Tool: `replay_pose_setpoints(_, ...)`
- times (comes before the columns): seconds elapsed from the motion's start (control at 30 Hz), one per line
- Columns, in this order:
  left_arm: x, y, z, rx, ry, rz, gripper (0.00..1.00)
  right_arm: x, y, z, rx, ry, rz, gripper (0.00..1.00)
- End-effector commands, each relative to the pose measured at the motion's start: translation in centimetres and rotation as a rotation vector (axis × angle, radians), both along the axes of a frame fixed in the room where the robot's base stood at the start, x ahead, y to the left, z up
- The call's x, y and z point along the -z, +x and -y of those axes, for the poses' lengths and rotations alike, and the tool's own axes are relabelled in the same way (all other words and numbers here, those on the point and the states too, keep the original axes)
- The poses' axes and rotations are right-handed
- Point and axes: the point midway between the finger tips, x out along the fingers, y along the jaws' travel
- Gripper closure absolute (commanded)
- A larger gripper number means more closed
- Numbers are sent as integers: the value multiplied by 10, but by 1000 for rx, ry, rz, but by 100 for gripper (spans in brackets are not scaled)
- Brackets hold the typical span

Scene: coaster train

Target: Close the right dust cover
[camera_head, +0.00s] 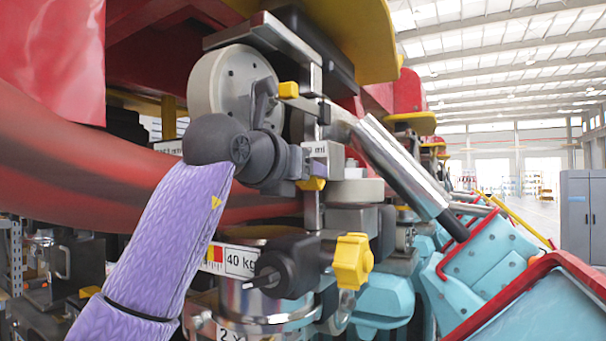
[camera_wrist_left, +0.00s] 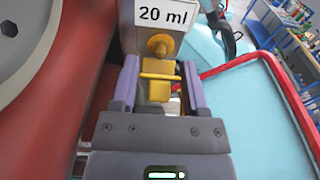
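My left arm comes in from the left in the head view, and its gripper (camera_head: 306,176) reaches a grey box with a yellow fitting (camera_head: 312,184). In the left wrist view my left gripper (camera_wrist_left: 160,75) has its two purple fingers apart, one on each side of the yellow fitting (camera_wrist_left: 158,68). Gaps show between its block and the fingers; a thin yellow bar spans most of the space. Behind it is a grey box labelled "20 ml" (camera_wrist_left: 163,16). I cannot make out which part is the right dust cover. My right gripper is not in view.
A grey wheel (camera_head: 222,82) and a metal cylinder (camera_head: 400,165) are close around the left gripper. Below are a "40 kg" label (camera_head: 240,262) and a yellow knob (camera_head: 352,260). Light-blue seats with red edges (camera_head: 490,255) stand at the right. A red body panel (camera_head: 60,160) is at the left.

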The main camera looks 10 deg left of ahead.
Motion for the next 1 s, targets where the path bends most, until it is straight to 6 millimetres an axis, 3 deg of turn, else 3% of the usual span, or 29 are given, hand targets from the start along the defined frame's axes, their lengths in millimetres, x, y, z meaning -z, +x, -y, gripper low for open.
replay_pose_setpoints(0.3,2,-4,-2,-1,0,-1,35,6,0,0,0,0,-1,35)
replay_pose_setpoints(0.5,3,-47,-21,-4,1,5,35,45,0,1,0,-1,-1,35)
replay_pose_setpoints(0.7,-5,-84,-36,-2,0,1,35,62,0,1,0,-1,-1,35)
replay_pose_setpoints(1.0,-10,-92,-38,0,1,-2,35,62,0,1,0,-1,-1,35)
